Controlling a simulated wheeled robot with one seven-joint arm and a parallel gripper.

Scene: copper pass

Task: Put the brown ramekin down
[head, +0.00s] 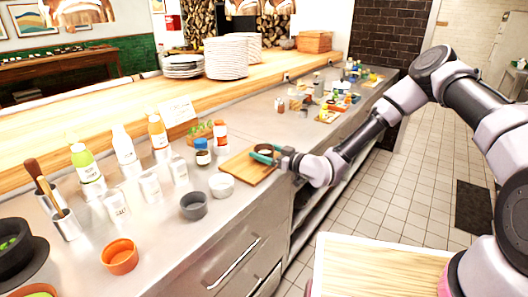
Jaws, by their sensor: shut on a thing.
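The brown ramekin (264,149) shows as a small dark-rimmed cup with a pale inside, at the wooden board (236,167) on the steel counter. My gripper (263,154), with teal fingers, reaches in from the right and is shut on the ramekin. The fingers hide part of its side. I cannot tell whether its base touches the board or is just above it.
A white ramekin (221,185), a grey ramekin (193,205) and an orange ramekin (119,256) stand left of the board. Bottles (87,164) and shakers line the counter's back. The board's near-left part is bare. Plate stacks (226,58) stand on the upper shelf.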

